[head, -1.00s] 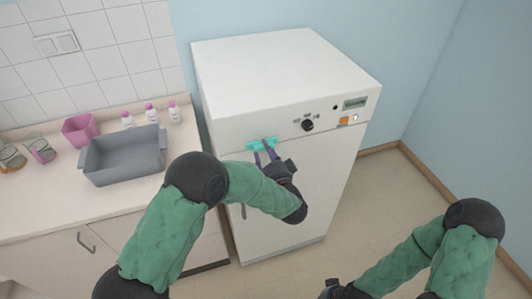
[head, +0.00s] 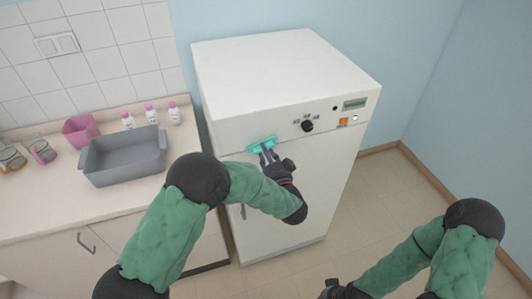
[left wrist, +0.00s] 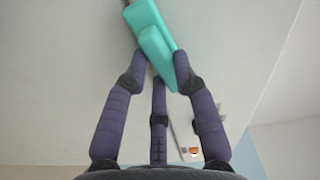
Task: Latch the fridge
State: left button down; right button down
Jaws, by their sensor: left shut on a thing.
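The white fridge (head: 285,85) stands in the middle, its front door (head: 318,185) looking flush with the body. A teal latch (head: 255,146) sits at the upper front, near the seam between door and control panel, tilted a little with its right end higher. My left gripper (head: 266,154) is shut on the latch. In the left wrist view its fingers (left wrist: 158,68) close around the teal latch piece (left wrist: 155,44). My right gripper (head: 332,290) is at the bottom edge, partly cut off, away from the fridge; its fingers cannot be made out.
The fridge panel has a black knob (head: 307,126), an orange switch (head: 343,122) and a small display (head: 355,104). Floor to the right is clear.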

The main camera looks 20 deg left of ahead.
pick_arm(q)
jog(key=shift+d+r+n+b, duration=0.1)
jog(key=shift+n+b, duration=0.95)
jog(key=shift+n, duration=2.65)
jog(key=shift+d+n+b, duration=0.1)
jog(key=shift+n+b, duration=0.9)
jog(key=shift+n, duration=2.7)
jog(key=c, duration=1)
grip_release()
jog(key=shift+w, duration=0.1)
jog(key=shift+r, duration=0.1)
jog(key=shift+d, duration=0.1)
jog(key=v, duration=1.2)
